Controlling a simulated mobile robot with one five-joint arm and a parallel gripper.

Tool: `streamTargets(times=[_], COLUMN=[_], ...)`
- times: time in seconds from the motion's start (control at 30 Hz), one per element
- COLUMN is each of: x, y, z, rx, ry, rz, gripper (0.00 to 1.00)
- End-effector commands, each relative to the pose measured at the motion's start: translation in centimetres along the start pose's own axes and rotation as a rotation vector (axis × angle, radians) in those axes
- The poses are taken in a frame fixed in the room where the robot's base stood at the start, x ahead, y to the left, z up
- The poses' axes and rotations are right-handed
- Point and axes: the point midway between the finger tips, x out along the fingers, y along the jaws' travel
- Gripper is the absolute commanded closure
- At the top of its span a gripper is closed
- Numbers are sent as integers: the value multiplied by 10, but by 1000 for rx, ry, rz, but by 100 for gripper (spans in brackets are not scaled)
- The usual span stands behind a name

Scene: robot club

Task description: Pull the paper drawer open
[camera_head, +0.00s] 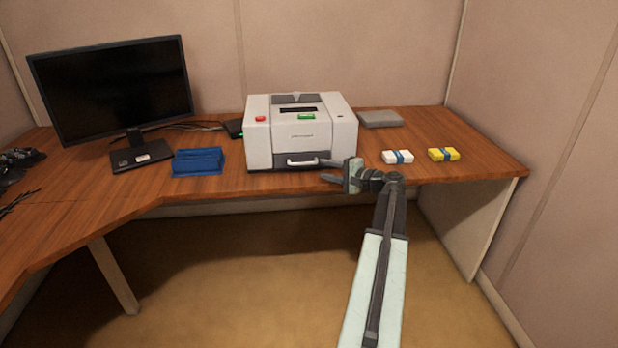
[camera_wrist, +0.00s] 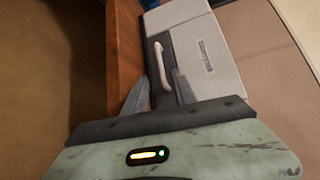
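A white printer (camera_head: 300,120) stands on the wooden desk. Its paper drawer (camera_head: 290,161) is the dark panel low on the front, with a pale bar handle (camera_head: 302,162); the drawer looks closed. My gripper (camera_head: 326,170) is just right of the handle in the head view, its fingers pointing left and spread apart. In the wrist view the handle (camera_wrist: 161,66) lies ahead of the two fingertips (camera_wrist: 160,84), roughly in line with the gap between them. The gripper is open and appears empty; I cannot tell whether a finger touches the drawer front.
A blue stack (camera_head: 198,162) and a monitor (camera_head: 112,90) are left of the printer. A white pack (camera_head: 397,157), a yellow pack (camera_head: 443,154) and a grey slab (camera_head: 380,118) are right of it. The floor before the desk (camera_head: 230,270) is clear.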

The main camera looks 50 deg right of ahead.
Motion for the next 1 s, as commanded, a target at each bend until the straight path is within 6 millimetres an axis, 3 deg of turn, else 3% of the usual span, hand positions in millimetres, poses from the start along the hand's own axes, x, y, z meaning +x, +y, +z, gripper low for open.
streamTargets(times=[0.17,0.5,0.87,1.0], x=[11,69,78,78], y=[-1,0,-1,-1], z=[0,0,1,1], rx=[-1,-2,-2,-2], ry=[-2,-3,0,-1], rz=[1,2,2,2], gripper=[67,67,67,100])
